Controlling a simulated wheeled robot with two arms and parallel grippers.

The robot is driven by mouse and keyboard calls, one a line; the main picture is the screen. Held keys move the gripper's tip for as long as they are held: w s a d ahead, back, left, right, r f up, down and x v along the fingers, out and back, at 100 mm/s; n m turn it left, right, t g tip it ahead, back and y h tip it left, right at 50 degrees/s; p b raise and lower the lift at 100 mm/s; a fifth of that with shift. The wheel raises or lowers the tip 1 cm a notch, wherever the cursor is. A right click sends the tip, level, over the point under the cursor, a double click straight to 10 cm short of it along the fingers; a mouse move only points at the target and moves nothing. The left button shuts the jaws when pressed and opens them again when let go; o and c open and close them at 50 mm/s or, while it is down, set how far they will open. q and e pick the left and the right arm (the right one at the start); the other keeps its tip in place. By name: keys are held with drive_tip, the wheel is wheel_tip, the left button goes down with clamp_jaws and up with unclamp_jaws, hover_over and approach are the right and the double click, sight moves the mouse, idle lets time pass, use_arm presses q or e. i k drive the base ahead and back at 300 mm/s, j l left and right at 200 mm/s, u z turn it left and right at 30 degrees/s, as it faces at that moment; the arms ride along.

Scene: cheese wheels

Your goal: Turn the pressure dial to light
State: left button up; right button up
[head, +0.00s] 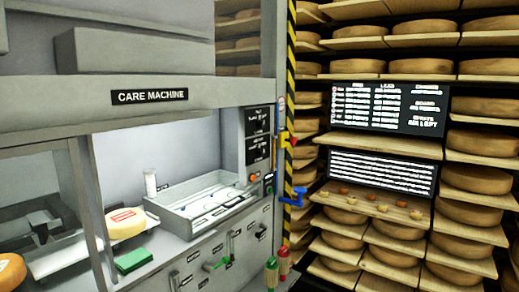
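The grey care machine (150,96) fills the left and middle of the head view. A dark control panel (258,135) with small white print is on its right upright. A small knob with some red and orange (254,178) sits low on that upright. The print is too small to read, so I cannot tell which control is the pressure dial or how it is set. Neither of my grippers is in view.
A cheese wheel (126,223) and a green pad (134,260) are in the machine, left of a metal tray (205,205). A blue handle (294,196) and a red-and-yellow handle (287,139) stick out by the striped post. Shelves of cheese wheels (475,178) stand at right.

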sight(260, 151)
drive_tip(key=i+l+u, duration=0.15)
drive_tip(key=i+l, duration=0.3)
drive_tip(key=i, duration=0.2)
drive_tip(key=i+l+u, duration=0.2)
drive_tip(key=i+l, duration=0.3)
drive_tip(key=i, duration=0.1)
